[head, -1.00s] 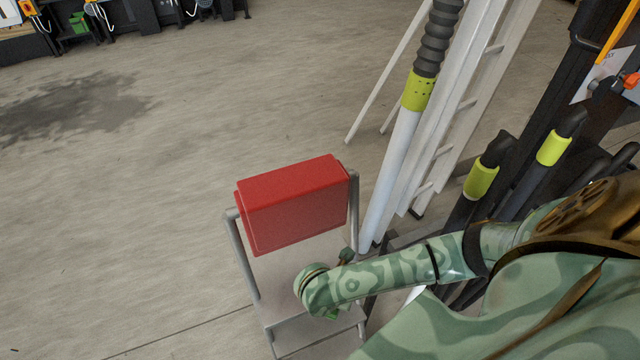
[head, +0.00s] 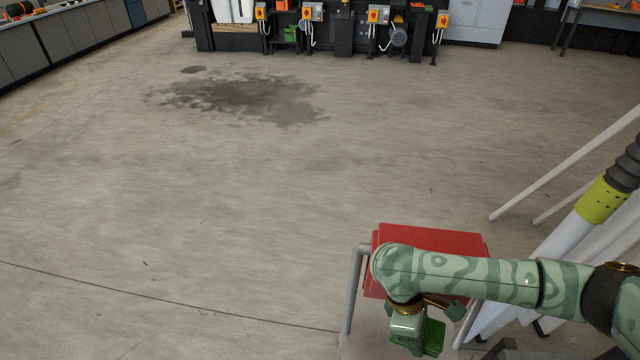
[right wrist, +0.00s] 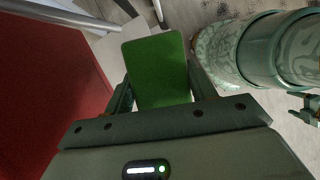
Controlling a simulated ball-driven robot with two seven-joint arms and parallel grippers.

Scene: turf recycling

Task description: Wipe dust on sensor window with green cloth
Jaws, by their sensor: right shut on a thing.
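The green cloth (head: 434,338) is in my right gripper (head: 422,334), low in the head view, beside and in front of a red box. In the right wrist view the cloth (right wrist: 158,66) is a flat green rectangle held between the two fingers. It looks clear of the red box, which fills the left of that view. I cannot make out a sensor window or dust on one.
The red box (head: 440,238) sits on a stand with grey metal rails (head: 352,300), partly behind my right arm. White ladder-like rails (head: 565,162) and a pole with a yellow-green band (head: 600,200) lean at the right. Open floor lies left; equipment lines the far wall.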

